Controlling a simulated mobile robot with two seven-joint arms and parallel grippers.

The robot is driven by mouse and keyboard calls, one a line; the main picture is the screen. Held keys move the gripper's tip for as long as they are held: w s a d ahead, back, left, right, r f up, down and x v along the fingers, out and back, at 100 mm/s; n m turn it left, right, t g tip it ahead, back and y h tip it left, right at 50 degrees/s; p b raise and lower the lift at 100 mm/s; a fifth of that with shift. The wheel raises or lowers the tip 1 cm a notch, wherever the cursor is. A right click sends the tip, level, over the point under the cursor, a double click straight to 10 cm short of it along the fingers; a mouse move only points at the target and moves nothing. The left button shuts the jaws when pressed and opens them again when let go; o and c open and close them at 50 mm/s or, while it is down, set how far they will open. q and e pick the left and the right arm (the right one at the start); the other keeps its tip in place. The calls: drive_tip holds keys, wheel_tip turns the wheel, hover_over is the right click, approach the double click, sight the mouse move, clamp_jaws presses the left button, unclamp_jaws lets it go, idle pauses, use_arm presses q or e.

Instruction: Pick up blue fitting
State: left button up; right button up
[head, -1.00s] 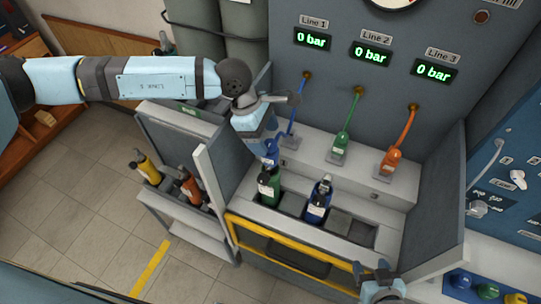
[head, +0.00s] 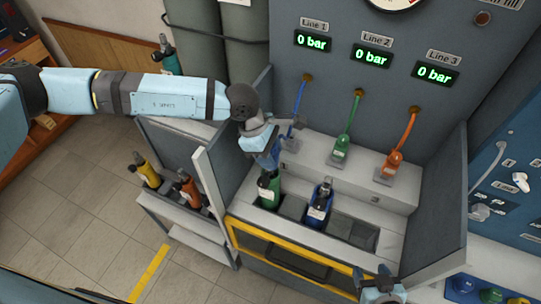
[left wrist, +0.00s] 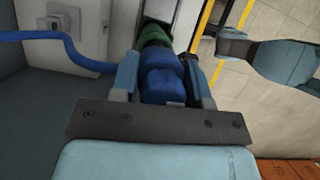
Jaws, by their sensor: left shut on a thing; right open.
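The blue fitting (left wrist: 163,82) is between the two fingers of my left gripper (left wrist: 161,72) in the left wrist view, with a finger against each side. In the head view my left gripper (head: 268,148) is over the left end of the bench tray, and the fitting is mostly hidden by it. A green-bodied bottle (head: 268,190) is directly below; it also shows just beyond the fitting in the left wrist view (left wrist: 155,35). I cannot tell whether they touch. My right gripper (head: 383,284) is open and empty at the bench's front right.
A blue bottle (head: 319,204) stands in the tray. Blue (head: 299,103), green (head: 350,122) and orange (head: 405,128) hoses hang from the panel. Grey side walls (head: 222,165) flank the bench. Yellow (head: 147,172) and orange (head: 188,187) bottles stand on a side shelf.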

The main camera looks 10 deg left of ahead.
use_arm(q)
wheel_tip(320, 180, up, 10)
drive_tip(key=p, duration=0.3)
drive_tip(key=shift+p, duration=0.4)
wheel_tip(320, 180, up, 10)
drive_tip(key=p, duration=0.2)
